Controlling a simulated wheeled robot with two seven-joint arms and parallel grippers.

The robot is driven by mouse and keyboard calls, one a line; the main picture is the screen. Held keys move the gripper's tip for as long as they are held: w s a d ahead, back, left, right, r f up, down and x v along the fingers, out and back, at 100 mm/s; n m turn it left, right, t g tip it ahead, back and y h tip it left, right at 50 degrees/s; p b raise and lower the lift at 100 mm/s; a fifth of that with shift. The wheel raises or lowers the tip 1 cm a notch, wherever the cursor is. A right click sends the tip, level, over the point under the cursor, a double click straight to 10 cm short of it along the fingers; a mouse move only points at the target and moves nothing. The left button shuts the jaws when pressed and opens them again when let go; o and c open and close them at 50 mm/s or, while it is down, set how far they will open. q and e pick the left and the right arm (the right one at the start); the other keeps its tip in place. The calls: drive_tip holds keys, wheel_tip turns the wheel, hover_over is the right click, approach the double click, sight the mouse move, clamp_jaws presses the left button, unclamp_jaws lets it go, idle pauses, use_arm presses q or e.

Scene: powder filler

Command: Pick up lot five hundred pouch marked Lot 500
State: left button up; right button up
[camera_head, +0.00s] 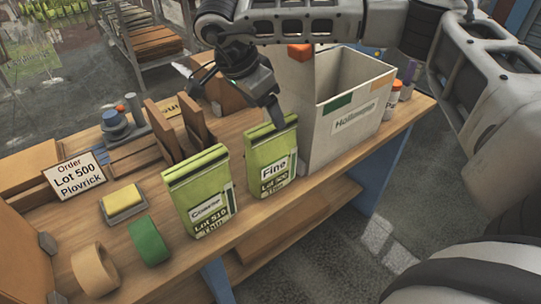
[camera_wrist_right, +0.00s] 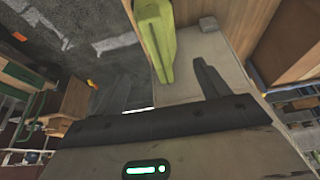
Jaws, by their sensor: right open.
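A green pouch (camera_head: 272,157) labelled "Fine" stands upright near the table's front edge; its small lot number looks like 500 but is not crisp. A second green pouch (camera_head: 199,192), labelled "Coarse" and apparently "Lot 510", stands to its left. My right gripper (camera_head: 277,117) is at the top of the Fine pouch, fingers pointing down; contact cannot be told. In the wrist view its fingers (camera_wrist_right: 160,85) are spread, with a green pouch (camera_wrist_right: 155,40) showing beyond the gap between them. My left gripper is out of view.
A grey box (camera_head: 345,125) stands just right of the Fine pouch. An order card (camera_head: 75,174) reads "Lot 500 Plovrick". Tape rolls (camera_head: 148,241), a yellow sponge (camera_head: 123,199) and wooden dividers (camera_head: 180,125) are on the table (camera_head: 245,215). Small bottles (camera_head: 397,92) stand beyond the box.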

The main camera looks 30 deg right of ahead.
sight(274, 134)
drive_tip(key=p+x, duration=0.2)
drive_tip(key=x, duration=0.6)
drive_tip(key=shift+f, duration=0.3)
drive_tip(key=shift+f, duration=0.3)
drive_tip(key=shift+c, duration=0.3)
clamp_jaws()
